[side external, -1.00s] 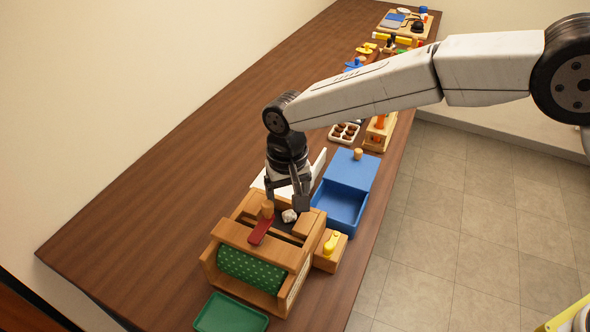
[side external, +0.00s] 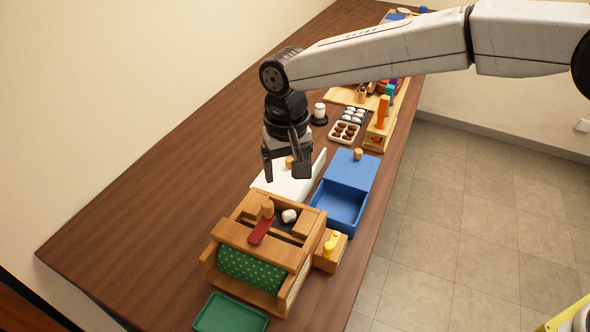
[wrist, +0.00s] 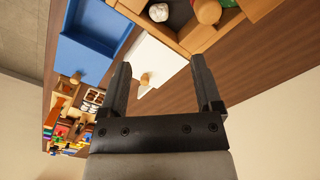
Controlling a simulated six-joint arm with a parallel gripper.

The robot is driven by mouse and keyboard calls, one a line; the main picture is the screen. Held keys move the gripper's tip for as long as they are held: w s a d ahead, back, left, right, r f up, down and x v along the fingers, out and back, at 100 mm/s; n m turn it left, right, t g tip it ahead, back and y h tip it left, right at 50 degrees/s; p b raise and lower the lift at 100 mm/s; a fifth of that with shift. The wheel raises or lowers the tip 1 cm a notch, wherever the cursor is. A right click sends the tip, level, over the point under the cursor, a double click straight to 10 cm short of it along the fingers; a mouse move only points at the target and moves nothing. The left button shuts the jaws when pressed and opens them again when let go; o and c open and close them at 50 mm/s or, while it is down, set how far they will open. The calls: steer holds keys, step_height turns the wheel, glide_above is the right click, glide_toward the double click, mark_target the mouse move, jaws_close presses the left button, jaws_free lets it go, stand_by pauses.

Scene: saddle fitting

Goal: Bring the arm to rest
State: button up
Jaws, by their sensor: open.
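My gripper (side external: 289,176) is open and empty in the side view, with its fingers pointing down. It hangs in the air above a white board (side external: 292,187) and behind the wooden saddle box (side external: 262,246). In the wrist view my gripper (wrist: 166,78) also shows, with its fingers spread and nothing between them. The wooden box holds a green dotted roll (side external: 250,269), a red strip with a wooden knob (side external: 262,230) and a small white piece (side external: 289,216). The gripper touches none of these.
A blue box (side external: 342,204) with a lid stands right of the wooden box. A small wooden block with yellow pieces (side external: 331,247) and a green tray (side external: 231,314) are close by. Several items stand farther back along the right edge. The table's left side is clear.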

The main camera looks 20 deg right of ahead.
steer(key=shift+d, duration=0.1)
steer(key=s+d+f+t, duration=0.1)
steer(key=s+d, duration=0.2)
steer(key=d, duration=1.6)
steer(key=s+d+f+t, duration=0.1)
steer(key=s+d+f, duration=0.2)
steer(key=s+d, duration=1)
steer(key=shift+s+d+f+t, duration=0.3)
steer(key=shift+s+d, duration=0.05)
